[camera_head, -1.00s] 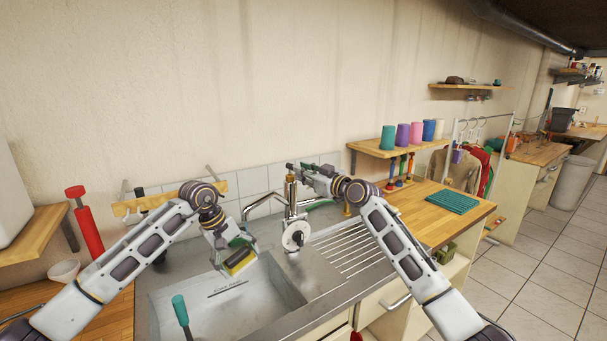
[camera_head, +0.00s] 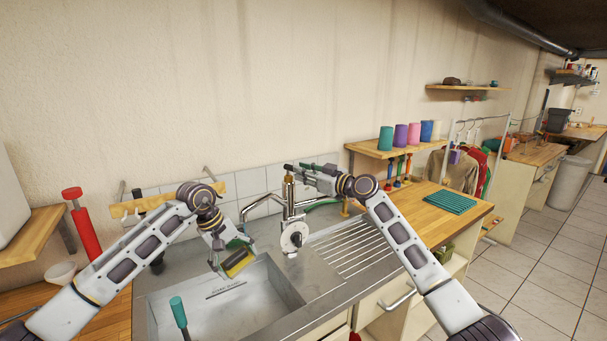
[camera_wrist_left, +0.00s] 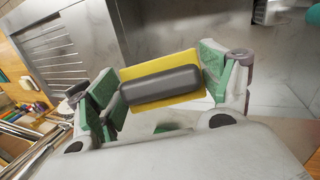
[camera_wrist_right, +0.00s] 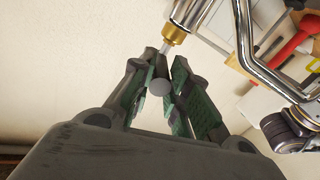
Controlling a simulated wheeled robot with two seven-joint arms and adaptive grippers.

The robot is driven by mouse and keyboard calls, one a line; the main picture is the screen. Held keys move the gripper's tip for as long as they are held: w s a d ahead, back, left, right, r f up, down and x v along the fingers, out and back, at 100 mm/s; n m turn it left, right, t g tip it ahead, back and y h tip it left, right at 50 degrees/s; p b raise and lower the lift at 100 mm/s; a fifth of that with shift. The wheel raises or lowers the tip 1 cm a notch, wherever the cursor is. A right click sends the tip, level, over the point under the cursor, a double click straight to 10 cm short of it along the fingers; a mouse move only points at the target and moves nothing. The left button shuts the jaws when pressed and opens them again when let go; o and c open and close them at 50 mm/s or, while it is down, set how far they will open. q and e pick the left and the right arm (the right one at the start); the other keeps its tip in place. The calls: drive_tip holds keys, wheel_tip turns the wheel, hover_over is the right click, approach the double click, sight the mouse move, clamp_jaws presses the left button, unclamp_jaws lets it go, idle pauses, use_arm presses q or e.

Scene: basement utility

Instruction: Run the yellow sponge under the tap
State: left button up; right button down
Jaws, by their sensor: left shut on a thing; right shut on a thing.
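The yellow sponge (camera_head: 236,262) with a dark grey back is in my left gripper (camera_head: 232,257), over the sink basin (camera_head: 240,311). The left wrist view shows the sponge (camera_wrist_left: 188,72) between the green finger pads, the gripper (camera_wrist_left: 165,84) shut on it. The metal tap (camera_head: 289,210) stands behind the basin, its spout (camera_head: 262,200) curving left above the sponge. My right gripper (camera_head: 297,172) is at the top of the tap. In the right wrist view its fingers (camera_wrist_right: 159,82) are shut on the dark tap handle (camera_wrist_right: 160,85). I cannot see any water running.
A teal-handled tool (camera_head: 179,313) stands in the basin's left part. A red tool (camera_head: 82,225) and a white bowl (camera_head: 61,273) are at the left. The ribbed drainboard (camera_head: 350,247) is clear. A green mat (camera_head: 445,201) lies on the wooden counter at right.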

drive_tip(key=shift+f, duration=0.45)
drive_tip(key=c, duration=1.3)
unclamp_jaws()
drive_tip(key=shift+r, duration=0.1)
drive_tip(key=shift+d, duration=0.1)
drive_tip(key=shift+r, duration=0.15)
drive_tip(key=shift+v, duration=5.95)
drive_tip(key=shift+w+d, duration=0.1)
